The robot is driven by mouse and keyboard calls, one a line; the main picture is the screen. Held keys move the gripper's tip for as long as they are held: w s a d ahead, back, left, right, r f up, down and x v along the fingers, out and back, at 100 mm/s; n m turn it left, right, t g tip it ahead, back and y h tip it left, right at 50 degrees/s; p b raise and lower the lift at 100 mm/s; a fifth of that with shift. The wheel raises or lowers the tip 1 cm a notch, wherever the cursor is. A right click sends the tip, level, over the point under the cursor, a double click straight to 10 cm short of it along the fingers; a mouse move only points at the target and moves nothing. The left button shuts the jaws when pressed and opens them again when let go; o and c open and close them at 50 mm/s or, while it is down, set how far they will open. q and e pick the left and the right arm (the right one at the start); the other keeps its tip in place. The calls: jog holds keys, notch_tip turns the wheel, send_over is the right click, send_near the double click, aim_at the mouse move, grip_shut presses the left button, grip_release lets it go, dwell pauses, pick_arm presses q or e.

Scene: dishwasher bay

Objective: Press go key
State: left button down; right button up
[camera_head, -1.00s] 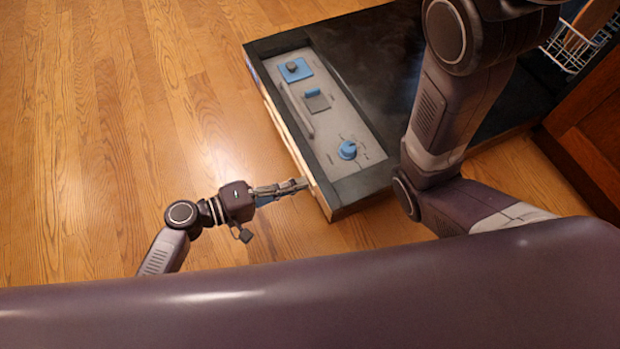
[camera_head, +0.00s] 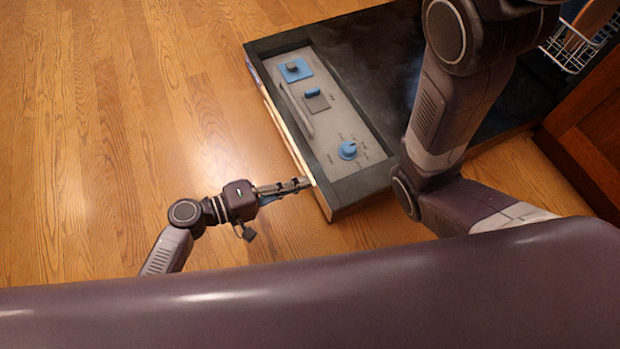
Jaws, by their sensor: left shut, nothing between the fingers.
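The control panel (camera_head: 319,127) is a light grey strip set in the dark open dishwasher door. It carries a blue square with a grey knob (camera_head: 293,68), a grey plate with a blue switch (camera_head: 312,92) and a blue dial (camera_head: 347,149). I cannot tell which part is the go key; the lettering is too small. My left gripper (camera_head: 304,184) is shut and empty, pointing right at the panel's near left edge, beside the door's side. I cannot tell if its tips touch that edge. My right arm crosses the door at right; its gripper is not in view.
The dark door (camera_head: 375,55) stretches to the upper right. A white dish rack (camera_head: 566,55) holding a brown item (camera_head: 596,22) is at the top right, above a wooden cabinet (camera_head: 590,135). The wooden floor (camera_head: 120,110) at left is clear.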

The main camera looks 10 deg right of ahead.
pick_arm(q)
jog(key=shift+a, duration=0.1)
jog(key=shift+f+b+v, duration=0.1)
jog(key=shift+f+v, duration=0.1)
jog(key=shift+v, duration=0.75)
jog(key=shift+f+b+v, duration=0.1)
jog(key=shift+f+v, duration=0.05)
jog(key=shift+v, duration=0.8)
jog(key=shift+f+b+v, duration=0.1)
jog(key=shift+f+v, duration=0.1)
jog(key=shift+v, duration=0.75)
jog(key=shift+a, duration=0.1)
